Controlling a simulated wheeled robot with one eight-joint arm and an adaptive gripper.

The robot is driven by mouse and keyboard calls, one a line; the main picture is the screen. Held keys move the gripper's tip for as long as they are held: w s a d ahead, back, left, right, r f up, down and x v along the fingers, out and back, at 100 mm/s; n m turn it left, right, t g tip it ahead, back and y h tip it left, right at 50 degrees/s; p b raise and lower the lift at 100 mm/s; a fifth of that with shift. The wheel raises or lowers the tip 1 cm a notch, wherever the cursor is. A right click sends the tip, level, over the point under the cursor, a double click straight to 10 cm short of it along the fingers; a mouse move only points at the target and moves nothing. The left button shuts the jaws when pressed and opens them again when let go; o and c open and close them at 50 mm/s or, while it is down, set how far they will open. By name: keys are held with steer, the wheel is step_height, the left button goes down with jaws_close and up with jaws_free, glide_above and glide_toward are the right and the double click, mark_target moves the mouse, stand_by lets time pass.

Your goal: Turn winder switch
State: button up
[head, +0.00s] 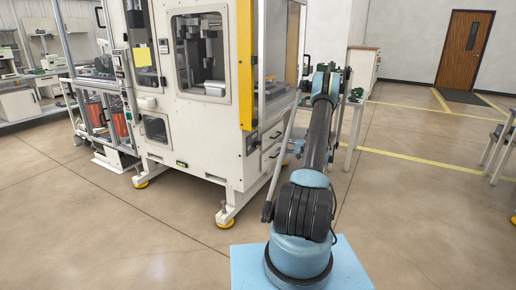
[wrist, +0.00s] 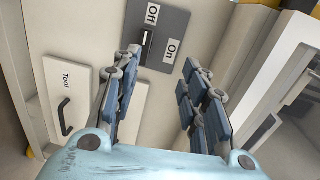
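The winder switch is a dark grey plate (wrist: 172,24) with "Off" and "On" labels on the cabinet wall, at the top middle of the wrist view. Its small black lever (wrist: 146,45) stands between the labels, close to the left finger's tip, and its exact setting is hard to tell. My gripper (wrist: 163,62) is open and empty, its two fingers spread below the plate. I cannot tell whether the left finger touches the plate. In the head view my arm reaches toward the right side of the white winder machine (head: 195,125); the switch is not clear there.
A white drawer marked "Tool" (wrist: 65,90) with a black handle (wrist: 64,117) lies left of my gripper. A yellow post (head: 245,65) runs up the machine's corner. A table with stools (head: 502,140) stands at the right. The floor (head: 420,220) right of my arm is clear.

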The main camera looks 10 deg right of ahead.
steer(key=t, duration=0.1)
glide_toward(259, 145)
steer(key=shift+y, duration=0.4)
steer(key=x, duration=0.9)
steer(key=shift+w+a+f, duration=0.1)
steer(key=shift+w+f, duration=0.05)
steer(key=shift+f, duration=0.15)
steer(key=shift+m, duration=0.3)
jaws_close()
